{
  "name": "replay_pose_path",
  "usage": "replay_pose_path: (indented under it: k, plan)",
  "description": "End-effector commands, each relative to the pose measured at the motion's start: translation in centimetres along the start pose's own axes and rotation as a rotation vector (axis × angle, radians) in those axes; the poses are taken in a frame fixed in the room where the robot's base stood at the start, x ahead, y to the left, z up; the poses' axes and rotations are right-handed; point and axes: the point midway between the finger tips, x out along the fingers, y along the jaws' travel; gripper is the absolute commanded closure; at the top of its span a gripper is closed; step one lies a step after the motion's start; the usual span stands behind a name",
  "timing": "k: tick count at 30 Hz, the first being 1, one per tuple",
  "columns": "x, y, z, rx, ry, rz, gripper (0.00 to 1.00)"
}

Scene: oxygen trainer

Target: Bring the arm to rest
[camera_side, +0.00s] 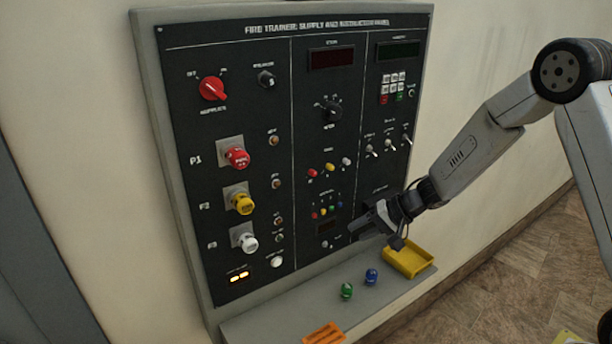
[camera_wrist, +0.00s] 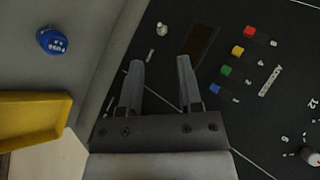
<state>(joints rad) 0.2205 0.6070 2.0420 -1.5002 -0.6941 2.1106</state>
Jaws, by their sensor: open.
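My gripper (camera_side: 362,230) is in front of the lower right part of the black control panel (camera_side: 262,120), above the shelf. In the wrist view my gripper (camera_wrist: 160,70) shows two fingers apart with nothing between them. I cannot tell whether the fingertips touch the panel. Part of the panel's lower right is hidden behind my gripper.
Red, yellow and white knobs stick out at the panel's left.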

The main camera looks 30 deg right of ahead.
Motion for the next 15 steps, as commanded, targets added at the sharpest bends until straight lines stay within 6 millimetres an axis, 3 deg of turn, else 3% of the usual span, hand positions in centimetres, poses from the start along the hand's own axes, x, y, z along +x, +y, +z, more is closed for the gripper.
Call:
replay_pose_path:
  k: [15]
  plan:
    - [-1.4, -0.7, -0.8, -0.140, 0.144, 0.067, 0.55]
